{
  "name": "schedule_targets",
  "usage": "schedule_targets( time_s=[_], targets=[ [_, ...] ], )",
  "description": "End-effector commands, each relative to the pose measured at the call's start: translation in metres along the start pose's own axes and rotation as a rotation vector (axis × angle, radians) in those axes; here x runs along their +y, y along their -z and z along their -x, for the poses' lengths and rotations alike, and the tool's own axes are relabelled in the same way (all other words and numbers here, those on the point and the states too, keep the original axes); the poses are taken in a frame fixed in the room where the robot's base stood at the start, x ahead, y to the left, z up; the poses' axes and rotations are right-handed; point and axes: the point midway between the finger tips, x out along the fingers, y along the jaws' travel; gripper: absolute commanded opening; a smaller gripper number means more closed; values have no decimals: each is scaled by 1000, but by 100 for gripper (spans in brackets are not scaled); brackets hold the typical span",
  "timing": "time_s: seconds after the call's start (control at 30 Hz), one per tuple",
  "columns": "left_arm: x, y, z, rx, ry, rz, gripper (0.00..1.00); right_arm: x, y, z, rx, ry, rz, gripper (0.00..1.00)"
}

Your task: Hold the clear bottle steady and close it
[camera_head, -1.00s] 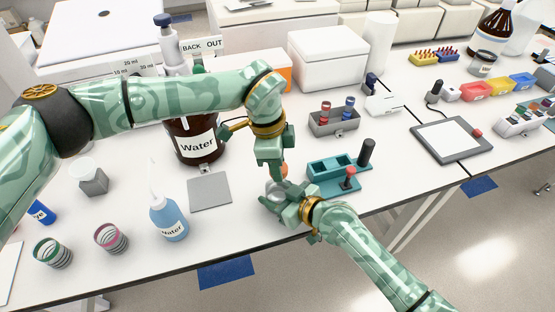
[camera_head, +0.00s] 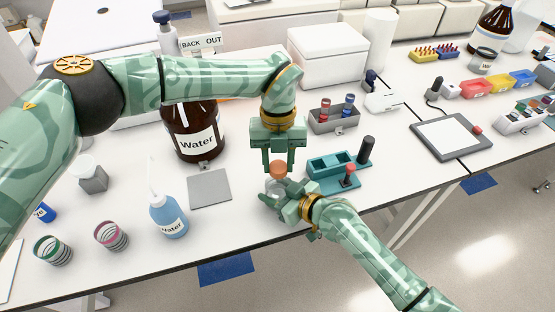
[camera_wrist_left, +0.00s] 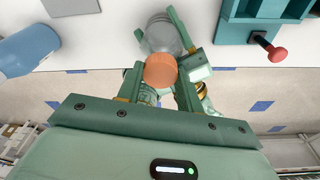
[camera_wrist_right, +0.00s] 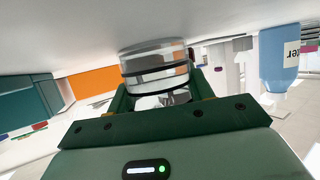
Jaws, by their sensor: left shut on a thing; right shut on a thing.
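The clear bottle (camera_head: 274,187) stands near the table's front edge, mostly hidden behind my right gripper. It also shows in the left wrist view (camera_wrist_left: 162,32) and in the right wrist view (camera_wrist_right: 155,65). My right gripper (camera_head: 283,194) is shut on the bottle from the side. The orange cap (camera_head: 278,170) is at the bottle's top. My left gripper (camera_head: 278,172) points down from above and is shut on the cap, which sits between its fingers in the left wrist view (camera_wrist_left: 160,70). I cannot tell whether the cap touches the bottle's neck.
A teal rack (camera_head: 335,172) with a red-knobbed post stands close to the right. A blue wash bottle (camera_head: 168,218) and a grey square plate (camera_head: 209,188) are to the left. A large brown Water bottle (camera_head: 193,132) stands behind the left arm.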

Motion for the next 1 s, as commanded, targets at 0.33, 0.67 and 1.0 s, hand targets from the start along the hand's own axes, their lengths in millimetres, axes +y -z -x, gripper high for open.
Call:
schedule_targets(
  time_s=[0.33,0.67,1.0],
  targets=[
    [-2,0,0,-3,-195,-1191,15,0,0,0,0,0,0,0],
    [-2,0,0,-4,-264,-1641,15,0,0,0,-1,1,0,0],
    [-2,1,-1,-2,-260,-1639,58,0,0,0,-1,1,0,0]
  ],
)
